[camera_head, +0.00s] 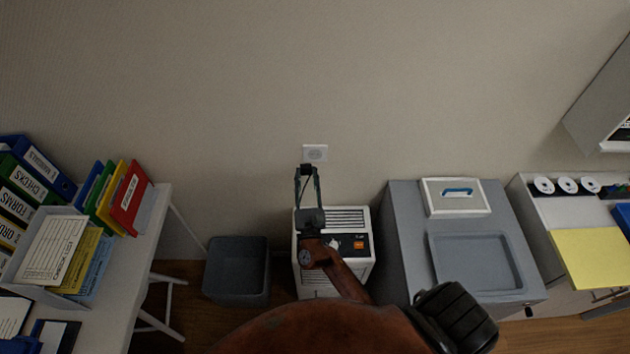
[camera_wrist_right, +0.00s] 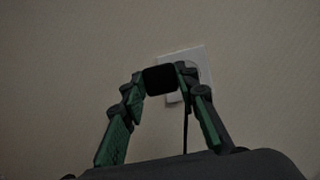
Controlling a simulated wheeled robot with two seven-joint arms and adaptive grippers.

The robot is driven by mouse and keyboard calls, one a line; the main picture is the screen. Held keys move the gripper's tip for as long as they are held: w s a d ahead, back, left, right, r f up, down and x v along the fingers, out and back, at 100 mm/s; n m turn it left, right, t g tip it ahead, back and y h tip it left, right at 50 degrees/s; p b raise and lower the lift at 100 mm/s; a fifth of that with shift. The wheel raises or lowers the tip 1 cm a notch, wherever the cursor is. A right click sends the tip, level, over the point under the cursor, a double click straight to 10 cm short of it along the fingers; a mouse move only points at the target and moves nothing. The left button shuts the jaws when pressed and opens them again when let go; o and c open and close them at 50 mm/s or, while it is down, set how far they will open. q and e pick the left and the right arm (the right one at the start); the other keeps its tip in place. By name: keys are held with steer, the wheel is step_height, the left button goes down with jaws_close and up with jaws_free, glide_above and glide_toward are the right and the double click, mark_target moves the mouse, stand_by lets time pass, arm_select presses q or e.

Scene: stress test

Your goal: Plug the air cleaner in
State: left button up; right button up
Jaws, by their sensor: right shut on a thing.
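My right gripper (camera_head: 307,171) is shut on a black plug, held up near the wall just below the white wall outlet (camera_head: 315,153). In the right wrist view the plug (camera_wrist_right: 159,79) sits between the fingertips of the right gripper (camera_wrist_right: 160,80), with its dark cord hanging down. The outlet (camera_wrist_right: 205,72) shows behind and to the right of the plug there, partly hidden by a finger. Whether the plug touches the outlet cannot be told. The white air cleaner (camera_head: 347,219) stands on the floor below, partly hidden by my right arm. My left gripper is not in view.
A grey bin (camera_head: 238,270) stands left of the air cleaner. A grey cabinet (camera_head: 402,240) with trays on top stands to its right. A white table (camera_head: 150,225) with binders and papers is at the left. The wall around the outlet is bare.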

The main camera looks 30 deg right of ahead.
steer(key=shift+s+d+f+m+h, duration=0.2)
steer(key=shift+s+d+h, duration=0.2)
steer(key=shift+s+d, duration=0.15)
steer(key=shift+s+d+f+m+h, duration=0.2)
steer(key=shift+s+d+h, duration=0.2)
steer(key=shift+s, duration=0.25)
steer(key=shift+w, duration=0.1)
steer(key=shift+w+d+b, duration=0.15)
steer(key=shift+w+d, duration=0.35)
steer(key=shift+w, duration=0.3)
steer(key=shift+w+d+b, duration=0.2)
steer(key=shift+w+d, duration=0.3)
steer(key=shift+w, duration=0.3)
steer(key=shift+w+d+b, duration=0.15)
steer(key=shift+w+d, duration=0.35)
steer(key=shift+w, duration=0.3)
steer(key=shift+b, duration=0.8)
steer(key=shift+w+d, duration=0.25)
steer(key=shift+w, duration=0.15)
steer(key=o, duration=1.2)
steer(key=shift+c, duration=0.2)
